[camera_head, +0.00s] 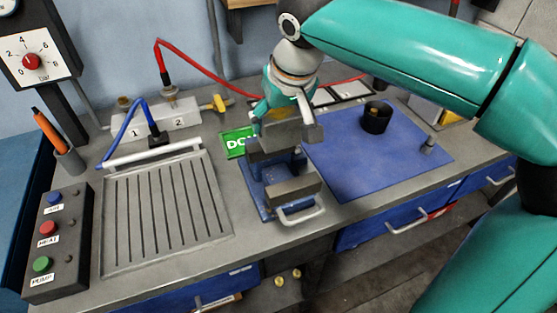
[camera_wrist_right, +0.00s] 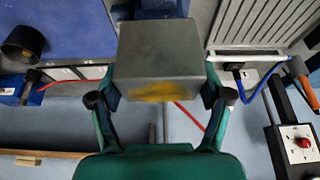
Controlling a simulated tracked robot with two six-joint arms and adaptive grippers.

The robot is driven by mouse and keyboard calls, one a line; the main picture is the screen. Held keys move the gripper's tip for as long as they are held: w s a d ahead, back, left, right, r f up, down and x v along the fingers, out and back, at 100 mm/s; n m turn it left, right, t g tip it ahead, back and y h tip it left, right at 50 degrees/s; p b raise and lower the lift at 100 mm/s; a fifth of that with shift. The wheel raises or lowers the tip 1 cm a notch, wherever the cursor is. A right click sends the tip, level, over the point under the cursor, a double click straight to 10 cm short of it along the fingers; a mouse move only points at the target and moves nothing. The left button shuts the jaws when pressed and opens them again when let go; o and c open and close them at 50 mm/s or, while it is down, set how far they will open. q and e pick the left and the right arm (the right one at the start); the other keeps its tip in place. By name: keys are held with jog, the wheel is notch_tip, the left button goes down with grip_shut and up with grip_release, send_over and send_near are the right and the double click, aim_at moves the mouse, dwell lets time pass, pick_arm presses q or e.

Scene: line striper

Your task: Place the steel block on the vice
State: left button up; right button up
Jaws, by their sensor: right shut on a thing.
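The steel block (camera_head: 282,130) is a grey block held over the blue and grey vice (camera_head: 268,198) in the head view. My right gripper (camera_head: 290,108) is above the vice and shut on the block. In the right wrist view the block (camera_wrist_right: 160,62) fills the upper middle, with a yellow patch on its near face, between the two fingers of my right gripper (camera_wrist_right: 160,103). I cannot tell whether the block's underside touches the vice. The block hides much of what lies behind it in the wrist view. My left gripper is not in view.
A slotted grey plate (camera_head: 165,210) lies left of the vice, and a control box (camera_head: 55,245) with buttons stands at the far left. A blue mat (camera_head: 350,165) with a black cup (camera_head: 376,118) lies to the right. A green sign (camera_head: 236,143) is behind the vice. Red and blue hoses run at the back.

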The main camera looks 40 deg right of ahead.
aim_at(291, 130)
notch_tip(291, 130, down, 10)
jog(key=shift+f+b, duration=0.1)
jog(key=shift+b, duration=0.3)
jog(key=o, duration=1.6)
jog(key=shift+s, duration=0.1)
jog(key=shift+o, duration=0.2)
jog(key=v, duration=1)
jog(key=shift+s+r+p, duration=0.1)
jog(key=shift+r+p, duration=0.25)
jog(key=shift+s+r, duration=0.3)
jog(key=shift+r, duration=0.3)
